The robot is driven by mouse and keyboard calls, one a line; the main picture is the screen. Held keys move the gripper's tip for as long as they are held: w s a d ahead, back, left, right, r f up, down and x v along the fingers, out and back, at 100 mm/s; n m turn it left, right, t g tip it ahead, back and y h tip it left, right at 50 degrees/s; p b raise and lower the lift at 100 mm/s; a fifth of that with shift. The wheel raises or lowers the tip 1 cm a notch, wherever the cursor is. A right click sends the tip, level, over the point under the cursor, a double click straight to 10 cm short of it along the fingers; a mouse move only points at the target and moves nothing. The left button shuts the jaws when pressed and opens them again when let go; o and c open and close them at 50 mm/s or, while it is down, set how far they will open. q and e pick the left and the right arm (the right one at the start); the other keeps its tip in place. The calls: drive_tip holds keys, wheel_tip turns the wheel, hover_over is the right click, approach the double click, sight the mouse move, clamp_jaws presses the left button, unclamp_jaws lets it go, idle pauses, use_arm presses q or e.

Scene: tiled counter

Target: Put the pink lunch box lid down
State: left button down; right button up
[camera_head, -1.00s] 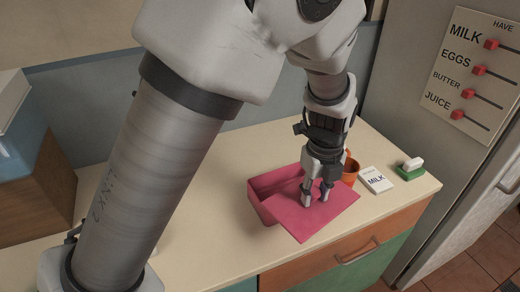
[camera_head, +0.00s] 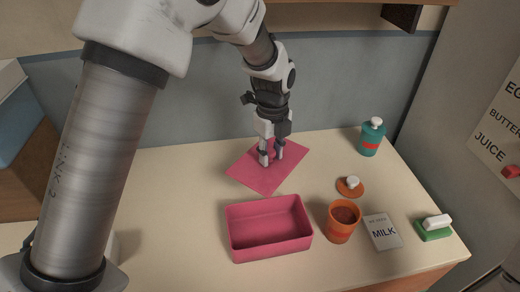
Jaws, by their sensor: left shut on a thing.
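The pink lunch box lid (camera_head: 291,157) is a flat sheet at the back of the counter, behind the box. My left gripper (camera_head: 270,160) points down at its middle and is shut on it, with the fingers hiding the part held. The lid looks level and at or very near the counter top; I cannot tell whether it touches. The pink lunch box (camera_head: 268,228) stands open in front of the lid, and its inside looks empty. My right gripper is not in view.
Right of the box are an orange cup (camera_head: 342,221) with brown contents, an orange disc with a white knob (camera_head: 350,186), a MILK card (camera_head: 383,231) and a green block with a white top (camera_head: 434,228). A teal bottle (camera_head: 371,137) stands at the back right. The counter's left is largely clear.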

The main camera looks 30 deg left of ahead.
use_arm(q)
drive_tip(key=w+a+p, duration=0.3)
drive_tip(key=w+a, duration=0.5)
drive_tip(key=w, duration=0.2)
drive_tip(key=f, duration=0.3)
drive_tip(key=f+p, duration=0.1)
drive_tip(key=f, duration=0.3)
drive_tip(key=f+p, duration=0.1)
drive_tip(key=f, duration=0.3)
drive_tip(key=shift+w+d, duration=0.2)
drive_tip(key=shift+d, duration=0.05)
drive_tip(key=shift+w+f, duration=0.1)
drive_tip(key=shift+f, duration=0.35)
drive_tip(key=c, duration=0.8)
unclamp_jaws()
